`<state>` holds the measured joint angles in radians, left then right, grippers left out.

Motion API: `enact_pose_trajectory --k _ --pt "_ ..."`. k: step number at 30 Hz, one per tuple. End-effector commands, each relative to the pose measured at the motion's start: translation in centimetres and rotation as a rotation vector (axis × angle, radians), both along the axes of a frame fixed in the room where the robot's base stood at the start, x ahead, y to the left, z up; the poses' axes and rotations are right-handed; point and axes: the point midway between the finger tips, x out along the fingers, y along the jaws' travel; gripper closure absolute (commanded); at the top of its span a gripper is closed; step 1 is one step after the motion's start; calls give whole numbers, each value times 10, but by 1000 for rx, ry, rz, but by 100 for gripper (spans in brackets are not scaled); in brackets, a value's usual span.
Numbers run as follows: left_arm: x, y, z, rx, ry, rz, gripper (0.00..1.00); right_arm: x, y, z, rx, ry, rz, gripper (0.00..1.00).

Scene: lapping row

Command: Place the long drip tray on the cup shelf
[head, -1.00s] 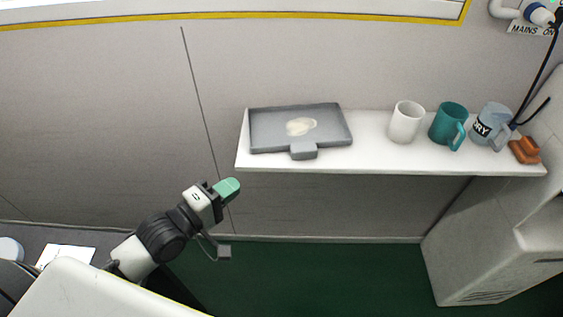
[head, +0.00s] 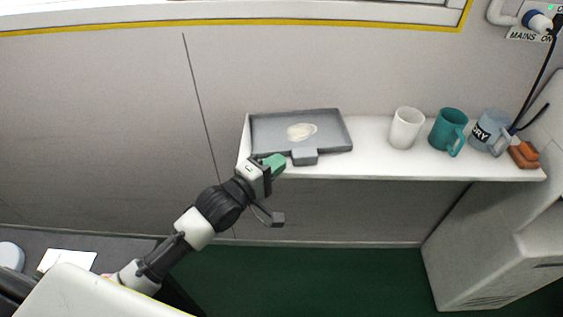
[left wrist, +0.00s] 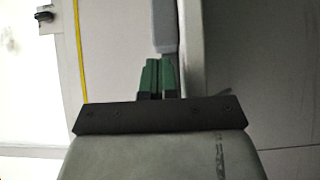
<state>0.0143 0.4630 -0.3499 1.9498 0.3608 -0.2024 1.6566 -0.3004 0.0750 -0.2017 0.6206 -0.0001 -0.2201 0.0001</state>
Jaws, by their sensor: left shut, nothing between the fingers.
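The long drip tray (head: 330,128) is grey and shallow, with a pale smear inside and a short tab (head: 304,157) at its front. It lies flat on the left end of the white cup shelf (head: 385,163) in the head view. My left gripper (head: 275,163), with green fingertips, is shut and empty at the shelf's front left edge, just left of the tab. I cannot tell if it touches the tray or shelf. The left wrist view shows the closed green fingers (left wrist: 158,78) beside a grey edge. My right gripper is not in view.
A white mug (head: 406,128), a teal mug (head: 448,131) and a grey-blue lettered mug (head: 490,132) stand on the shelf's right half. An orange-brown block (head: 523,154) lies at its right end. A pale cabinet (head: 500,245) stands below right.

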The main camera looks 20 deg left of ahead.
Motion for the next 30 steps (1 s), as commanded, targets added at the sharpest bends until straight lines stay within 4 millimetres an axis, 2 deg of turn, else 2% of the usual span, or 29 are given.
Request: enact_pose_trajectory --k 5,15,22,30 --pt "3 -11 0 0 1 -1 100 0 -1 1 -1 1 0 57" --pt "3 -12 0 0 1 0 100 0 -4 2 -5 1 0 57" --pt "9 -26 3 -2 2 1 100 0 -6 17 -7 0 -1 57" --pt "9 -27 0 1 0 1 100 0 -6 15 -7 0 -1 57"
